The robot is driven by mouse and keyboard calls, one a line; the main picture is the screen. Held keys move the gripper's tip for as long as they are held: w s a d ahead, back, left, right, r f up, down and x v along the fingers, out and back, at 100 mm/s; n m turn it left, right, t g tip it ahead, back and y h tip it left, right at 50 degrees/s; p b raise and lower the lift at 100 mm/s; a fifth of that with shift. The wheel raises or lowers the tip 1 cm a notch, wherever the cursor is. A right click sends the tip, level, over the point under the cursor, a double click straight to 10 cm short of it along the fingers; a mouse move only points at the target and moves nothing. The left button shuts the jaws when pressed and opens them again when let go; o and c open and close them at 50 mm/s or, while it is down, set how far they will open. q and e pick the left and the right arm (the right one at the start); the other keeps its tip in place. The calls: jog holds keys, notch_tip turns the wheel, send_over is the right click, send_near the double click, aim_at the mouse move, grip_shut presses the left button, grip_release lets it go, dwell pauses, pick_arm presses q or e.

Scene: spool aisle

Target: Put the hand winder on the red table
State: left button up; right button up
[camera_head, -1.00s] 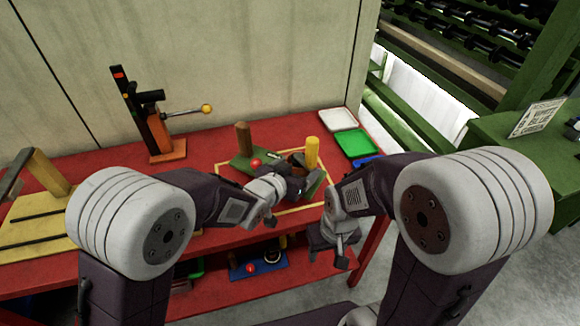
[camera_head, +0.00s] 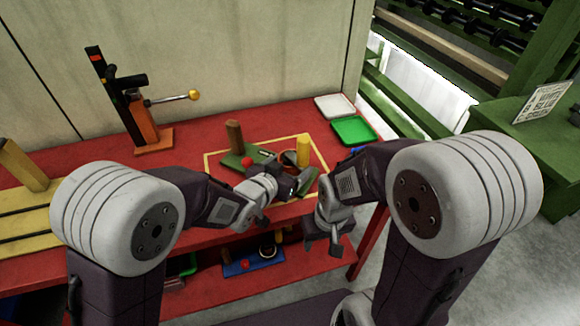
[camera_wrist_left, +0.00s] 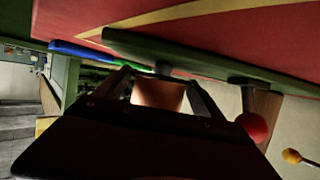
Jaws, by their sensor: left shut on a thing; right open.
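The hand winder has a green base (camera_head: 238,158), a brown wooden post (camera_head: 234,137), a red knob (camera_head: 246,162) and a yellow upright (camera_head: 303,150). It is over the yellow-outlined area of the red table (camera_head: 195,146). My left gripper (camera_head: 296,186) is shut on the winder at its near side and partly hides it. The left wrist view shows a brown part (camera_wrist_left: 158,95) between the fingers, with the green base (camera_wrist_left: 190,62) close to the red surface. I cannot tell whether the base touches it. My right gripper (camera_head: 325,235) is open and empty at the table's front edge.
An orange and black stand with a yellow-tipped lever (camera_head: 145,120) is at the back left. A white tray (camera_head: 335,106) and a green tray (camera_head: 353,130) are at the right. Yellow equipment (camera_head: 30,200) is at the left. A blue item (camera_head: 253,262) lies on the lower shelf.

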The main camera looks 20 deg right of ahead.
pick_arm(q)
jog(key=o, duration=2.1)
jog(key=shift+w+d+f, duration=0.1)
jog(key=shift+c, duration=0.2)
jog(key=shift+r+p, duration=0.35)
jog(key=shift+p, duration=0.05)
jog(key=p+v, duration=0.1)
jog(key=v, duration=0.8)
jog(key=s+a+b, duration=0.1)
jog(key=b, duration=0.3)
jog(key=shift+s+a+r, duration=0.1)
jog(key=shift+s+a, duration=0.05)
jog(key=shift+s, duration=0.1)
jog(key=shift+s+a+r+b, duration=0.3)
jog(key=shift+a+b, duration=0.05)
